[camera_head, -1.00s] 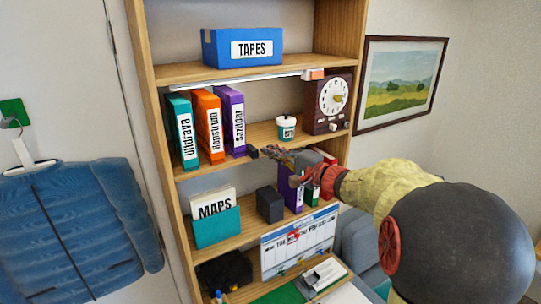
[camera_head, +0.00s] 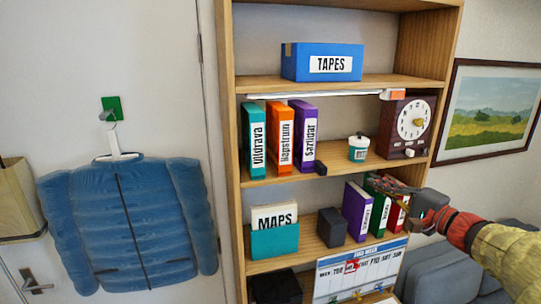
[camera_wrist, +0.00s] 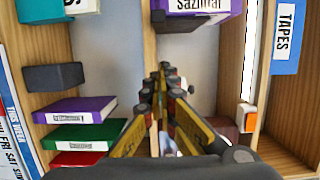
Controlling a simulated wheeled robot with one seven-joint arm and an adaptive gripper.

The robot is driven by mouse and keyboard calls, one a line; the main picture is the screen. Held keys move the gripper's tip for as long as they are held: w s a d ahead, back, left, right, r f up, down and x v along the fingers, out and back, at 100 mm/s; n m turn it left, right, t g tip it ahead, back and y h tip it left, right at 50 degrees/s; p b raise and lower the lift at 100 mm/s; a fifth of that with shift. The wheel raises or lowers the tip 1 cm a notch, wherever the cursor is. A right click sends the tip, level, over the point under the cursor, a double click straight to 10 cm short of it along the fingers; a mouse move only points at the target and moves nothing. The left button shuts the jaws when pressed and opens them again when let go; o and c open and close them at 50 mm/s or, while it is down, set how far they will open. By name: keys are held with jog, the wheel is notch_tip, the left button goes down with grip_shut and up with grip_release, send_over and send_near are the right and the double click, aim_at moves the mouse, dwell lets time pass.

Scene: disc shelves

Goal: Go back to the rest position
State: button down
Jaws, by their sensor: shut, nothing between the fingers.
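My gripper (camera_head: 372,181) is shut and empty at the right of the bookcase in the head view. Its fingers point left, in front of the small purple, green and red binders. My arm reaches in from the right edge. In the wrist view the closed yellow and black fingers (camera_wrist: 165,68) show in the middle, with nothing between the tips. The picture is turned sideways there. I cannot tell how close the fingers are to the binders.
The bookcase (camera_head: 228,150) holds a blue TAPES box (camera_head: 322,62), tall binders (camera_head: 279,140), a white and teal cup (camera_head: 359,149), a clock (camera_head: 406,127), a MAPS holder (camera_head: 274,240) and a dark block (camera_head: 331,227). A blue jacket (camera_head: 128,225) hangs at left. A picture (camera_head: 489,110) hangs at right.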

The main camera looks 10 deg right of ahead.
jog(key=s+a+f+g, duration=0.2)
jog(key=f+g, duration=0.1)
jog(key=f, duration=0.3)
jog(key=s+a+f+g, duration=0.2)
jog(key=s+a+f, duration=0.1)
jog(key=f, duration=0.4)
jog(key=s+a+f+n+g+h+b, duration=0.35)
jog(key=s+a+f+n, duration=0.25)
jog(key=s+f, duration=0.35)
jog(key=s+a+f+n+g+h+b, duration=0.2)
jog(key=s+a+f+n+g+b, duration=0.3)
jog(key=s+a+f, duration=0.45)
jog(key=a+n+b, duration=0.1)
jog(key=s+a+r+n+t+b, duration=0.1)
jog(key=s+a+n+t+b, duration=0.1)
jog(key=shift+s+a+r+n+b, duration=0.1)
jog(key=shift+a+r+n+b, duration=0.2)
jog(key=shift+r+n, duration=0.1)
jog(key=shift+d, duration=0.15)
